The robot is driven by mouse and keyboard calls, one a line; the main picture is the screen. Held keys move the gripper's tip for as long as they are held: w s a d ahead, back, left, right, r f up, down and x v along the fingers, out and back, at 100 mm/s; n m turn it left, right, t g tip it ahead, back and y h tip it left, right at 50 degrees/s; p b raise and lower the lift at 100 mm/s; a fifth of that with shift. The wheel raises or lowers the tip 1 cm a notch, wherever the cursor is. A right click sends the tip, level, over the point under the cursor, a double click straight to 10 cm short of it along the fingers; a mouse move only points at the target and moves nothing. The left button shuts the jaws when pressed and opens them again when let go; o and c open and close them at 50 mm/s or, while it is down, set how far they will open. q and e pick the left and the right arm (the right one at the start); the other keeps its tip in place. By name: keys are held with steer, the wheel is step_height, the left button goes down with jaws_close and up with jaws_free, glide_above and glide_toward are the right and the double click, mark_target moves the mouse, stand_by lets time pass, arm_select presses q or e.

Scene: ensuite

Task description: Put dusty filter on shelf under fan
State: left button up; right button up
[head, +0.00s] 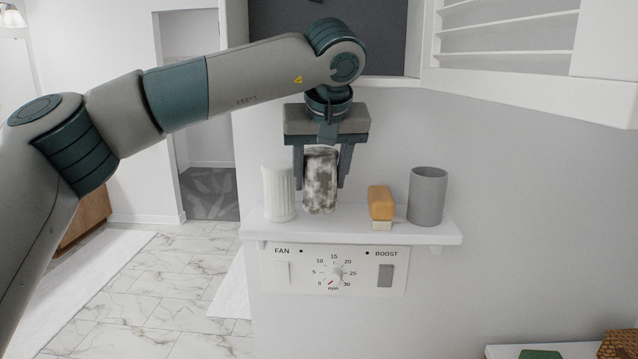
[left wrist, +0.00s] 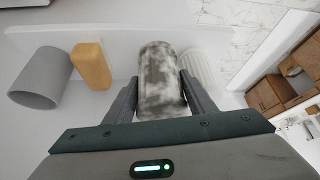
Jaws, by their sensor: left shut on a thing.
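The dusty filter (head: 320,182) is a white cylinder with dark grey blotches. It stands upright at the shelf (head: 352,222), between a clean white ribbed filter and a yellow block. My left gripper (head: 321,180) points down from above and is shut on the dusty filter; in the left wrist view the filter (left wrist: 160,80) sits between the two fingers. I cannot tell for certain whether its base touches the shelf. My right gripper is not in view.
The white ribbed filter (head: 278,193) stands close on the left. A yellow block (head: 381,203) and a grey cup (head: 428,196) stand on the right of the shelf. A control panel (head: 334,270) is below. A louvred white unit (head: 510,40) is at upper right.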

mark_target(319, 192)
arm_select(q)
steer(key=shift+w+a+r+p, duration=0.1)
steer(key=shift+w+p, duration=0.3)
steer(key=shift+w, duration=0.1)
step_height(319, 192, down, 3)
steer(key=shift+w+r+p, duration=0.1)
steer(key=shift+w+p, duration=0.05)
steer(key=shift+p, duration=0.8)
steer(key=shift+f, duration=0.5)
steer(key=shift+f, duration=0.15)
steer(key=o, duration=0.8)
